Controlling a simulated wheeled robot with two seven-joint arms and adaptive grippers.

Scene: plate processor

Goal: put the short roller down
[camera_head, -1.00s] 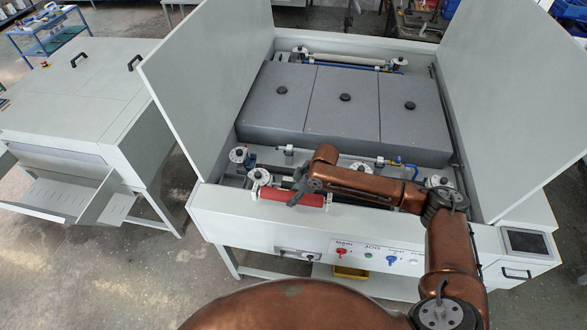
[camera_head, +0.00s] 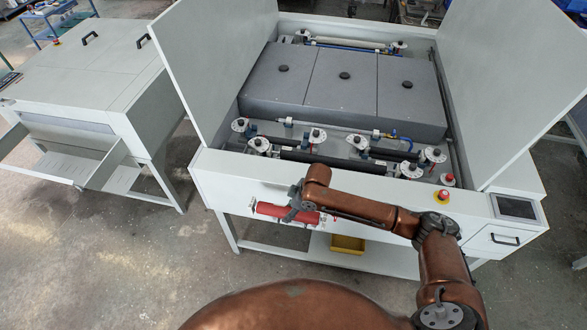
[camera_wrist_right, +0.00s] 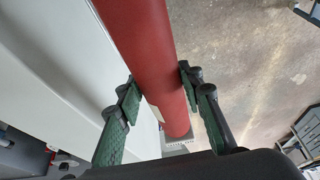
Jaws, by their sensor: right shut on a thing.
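The short roller (camera_head: 270,211) is red and lies roughly level in front of the machine's front panel in the head view. My right gripper (camera_head: 297,212) is shut around it. In the right wrist view the red roller (camera_wrist_right: 145,45) runs between the two green-padded fingers of the gripper (camera_wrist_right: 160,92), with grey floor below on the right. The roller appears clear of the machine's top edge. Part of it is hidden behind my gripper. My left gripper is not in view.
The open machine (camera_head: 225,178) has two raised lids (camera_head: 225,60) at its sides and dark rollers (camera_head: 335,162) near its front. A yellow bin (camera_head: 347,244) sits low beneath it. A second white machine (camera_head: 75,85) stands left. Open floor (camera_head: 120,260) lies at lower left.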

